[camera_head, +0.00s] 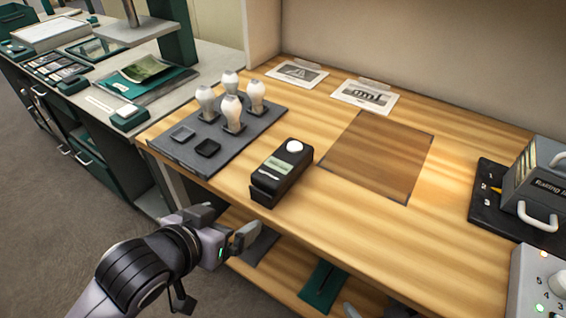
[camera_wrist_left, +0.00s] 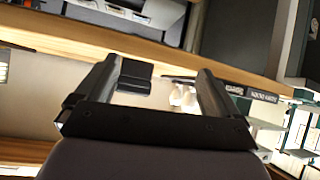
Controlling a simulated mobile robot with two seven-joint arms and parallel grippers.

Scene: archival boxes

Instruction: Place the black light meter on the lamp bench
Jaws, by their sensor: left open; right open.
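The black light meter (camera_head: 282,172), with a white dome and a pale display, lies on the wooden lamp bench (camera_head: 330,215) near its front edge. My left gripper (camera_head: 236,242) is open and empty, in front of the bench edge and short of the meter. In the left wrist view, which looks upside down, a dark block that appears to be the meter (camera_wrist_left: 134,78) shows between the open fingers (camera_wrist_left: 155,85), some way beyond them.
A dark tray (camera_head: 170,148) with several white bulbs (camera_head: 232,108) stands left of the meter. A darker square (camera_head: 375,158) on the bench is bare. Two picture cards lie behind. A grey box (camera_head: 540,185) on a black mat stands at right. A lower shelf (camera_head: 285,272) lies beneath.

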